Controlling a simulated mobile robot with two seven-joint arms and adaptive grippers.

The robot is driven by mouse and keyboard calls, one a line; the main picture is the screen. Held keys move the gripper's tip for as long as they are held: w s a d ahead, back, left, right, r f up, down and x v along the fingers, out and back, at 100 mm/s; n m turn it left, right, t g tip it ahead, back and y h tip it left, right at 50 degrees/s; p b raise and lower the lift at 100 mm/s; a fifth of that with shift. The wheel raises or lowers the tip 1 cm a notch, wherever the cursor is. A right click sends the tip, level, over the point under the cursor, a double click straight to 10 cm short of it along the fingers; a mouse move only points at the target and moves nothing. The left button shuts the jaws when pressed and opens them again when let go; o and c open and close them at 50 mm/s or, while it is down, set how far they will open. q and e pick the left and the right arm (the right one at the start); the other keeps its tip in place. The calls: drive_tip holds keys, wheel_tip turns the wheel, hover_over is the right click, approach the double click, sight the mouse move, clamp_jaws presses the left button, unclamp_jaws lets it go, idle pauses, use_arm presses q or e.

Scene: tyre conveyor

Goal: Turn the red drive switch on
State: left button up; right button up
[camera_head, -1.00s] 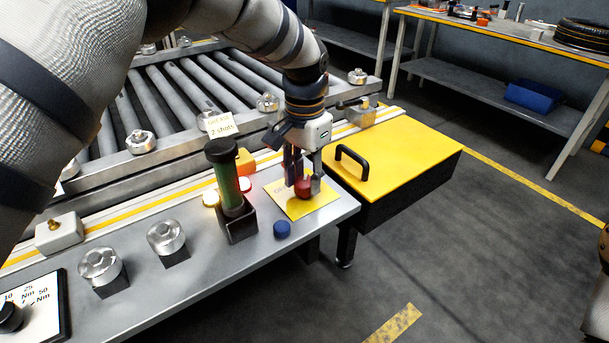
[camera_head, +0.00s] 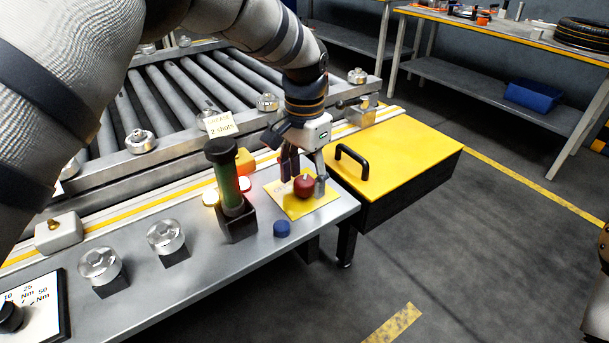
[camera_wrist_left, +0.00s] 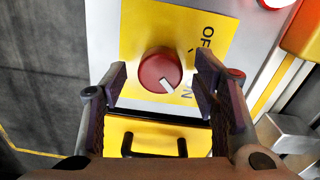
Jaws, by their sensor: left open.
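The red drive switch (camera_head: 303,187) is a round red knob on a yellow plate (camera_head: 301,209) at the right end of the grey bench. In the left wrist view the knob (camera_wrist_left: 158,70) has a white pointer mark aimed to the lower right, toward the ON lettering (camera_wrist_left: 187,92). The OFF lettering (camera_wrist_left: 206,40) is higher up. My left gripper (camera_head: 303,181) is open, its fingers on either side of the knob with gaps visible between them and it. My right gripper is not in view.
A green-bodied tool (camera_head: 228,180) stands in a black holder left of the switch. A blue button (camera_head: 282,228) sits in front. A yellow-topped box (camera_head: 400,155) with a black handle is to the right. The roller conveyor (camera_head: 180,88) lies behind.

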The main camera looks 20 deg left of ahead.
sight(304, 181)
use_arm(q)
wheel_tip(304, 181, up, 12)
idle(0.3)
